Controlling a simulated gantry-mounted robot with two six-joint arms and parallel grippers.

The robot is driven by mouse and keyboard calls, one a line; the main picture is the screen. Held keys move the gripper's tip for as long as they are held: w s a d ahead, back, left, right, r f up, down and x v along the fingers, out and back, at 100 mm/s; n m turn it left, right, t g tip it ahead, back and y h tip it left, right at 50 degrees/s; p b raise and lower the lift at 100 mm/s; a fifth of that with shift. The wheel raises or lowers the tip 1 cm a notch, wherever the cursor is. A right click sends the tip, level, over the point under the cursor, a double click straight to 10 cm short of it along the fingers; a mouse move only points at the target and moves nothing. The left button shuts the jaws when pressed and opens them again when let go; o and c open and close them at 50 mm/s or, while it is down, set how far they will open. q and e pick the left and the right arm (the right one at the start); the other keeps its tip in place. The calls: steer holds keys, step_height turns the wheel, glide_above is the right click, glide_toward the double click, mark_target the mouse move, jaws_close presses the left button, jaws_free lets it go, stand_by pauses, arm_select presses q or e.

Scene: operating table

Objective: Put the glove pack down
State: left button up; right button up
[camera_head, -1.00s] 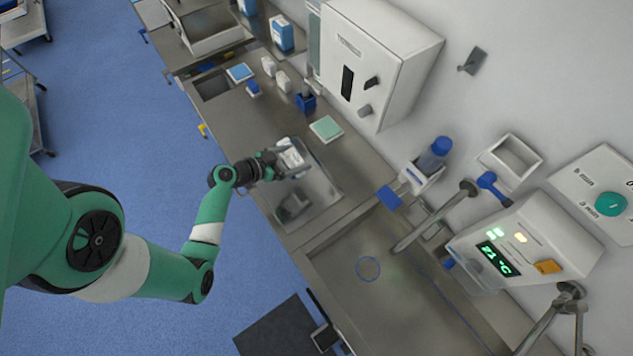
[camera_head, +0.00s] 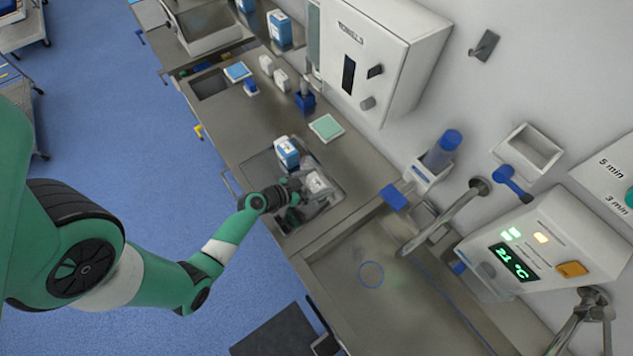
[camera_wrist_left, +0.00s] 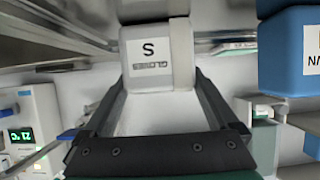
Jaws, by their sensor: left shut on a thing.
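The glove pack (camera_wrist_left: 158,60) is a white-grey pack with a pale label marked "S" and "GLOVES". In the left wrist view it sits between the two dark fingers of my left gripper (camera_wrist_left: 155,85), which is shut on it. In the head view the pack (camera_head: 318,184) is at the end of my left gripper (camera_head: 300,190), over the sunken area of the steel counter (camera_head: 230,125). I cannot tell whether its underside touches anything. My right gripper is not in view.
A blue-and-white box (camera_head: 287,152) stands close behind the gripper; it also shows in the left wrist view (camera_wrist_left: 290,60). A sink basin (camera_head: 350,265) lies to the right. A green-topped pad (camera_head: 326,128) lies on the counter behind. A display unit (camera_head: 530,260) is at the right.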

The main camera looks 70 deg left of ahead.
arm_select(q)
steer(key=shift+f, duration=0.15)
steer(key=o, duration=1)
steer(key=shift+r, duration=0.25)
steer(key=shift+s+r, duration=0.1)
steer(key=shift+s, duration=0.1)
steer(key=v, duration=0.8)
steer(key=shift+a, duration=0.1)
steer(key=p+v, duration=0.1)
steer(key=v, duration=0.2)
steer(key=shift+s+r+p, duration=0.1)
steer(key=shift+s+p, duration=0.15)
steer(key=shift+p, duration=0.05)
steer(key=shift+w+d, duration=0.1)
steer(key=shift+d, duration=0.15)
